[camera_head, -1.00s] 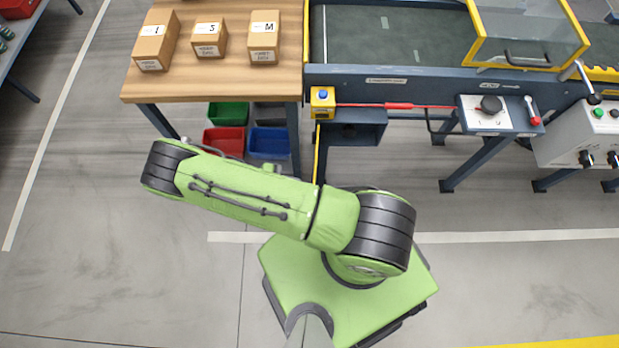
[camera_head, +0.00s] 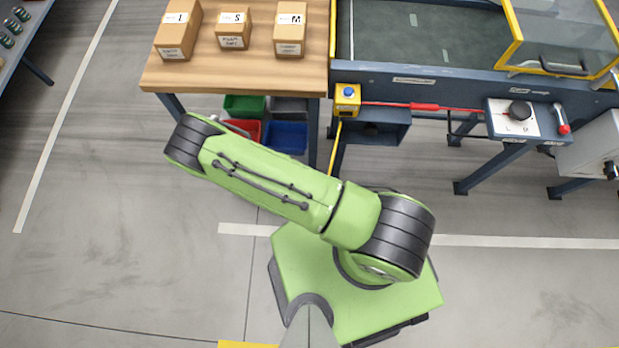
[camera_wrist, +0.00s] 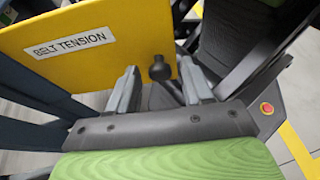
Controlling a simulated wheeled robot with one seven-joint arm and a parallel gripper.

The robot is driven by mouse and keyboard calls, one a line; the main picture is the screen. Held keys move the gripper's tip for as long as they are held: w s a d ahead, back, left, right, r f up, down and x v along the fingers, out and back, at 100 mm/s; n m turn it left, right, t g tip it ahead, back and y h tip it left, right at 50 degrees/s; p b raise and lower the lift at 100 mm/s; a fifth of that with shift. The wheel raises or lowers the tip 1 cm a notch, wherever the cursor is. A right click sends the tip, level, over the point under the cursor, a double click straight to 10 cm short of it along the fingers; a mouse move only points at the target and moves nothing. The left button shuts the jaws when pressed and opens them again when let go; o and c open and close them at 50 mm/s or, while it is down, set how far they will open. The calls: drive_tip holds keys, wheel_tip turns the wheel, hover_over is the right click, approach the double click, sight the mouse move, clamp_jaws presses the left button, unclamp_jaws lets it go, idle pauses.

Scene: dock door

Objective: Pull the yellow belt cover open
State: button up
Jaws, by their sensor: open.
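The yellow belt cover (camera_wrist: 100,42) fills the upper left of the wrist view. It is a flat panel with a white "BELT TENSION" label and a dark round knob (camera_wrist: 160,69) near its right edge. In the head view the cover (camera_head: 335,148) shows only as a thin yellow strip, almost edge-on, below the conveyor's left end. My gripper (camera_wrist: 158,78) is open, with one grey finger on each side of the knob. I cannot tell whether either finger touches it. In the head view my arm hides the gripper.
A wooden table (camera_head: 200,78) with three cartons stands left of the conveyor (camera_head: 420,78). Coloured bins (camera_head: 285,137) sit under it. A yellow box with a blue button (camera_head: 347,98) and a control plate (camera_head: 513,118) are on the conveyor's front. The floor at left is clear.

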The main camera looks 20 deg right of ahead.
idle(0.4)
drive_tip(key=v, duration=1.5)
drive_tip(key=shift+w+a+r, duration=0.15)
drive_tip(key=shift+a, duration=0.15)
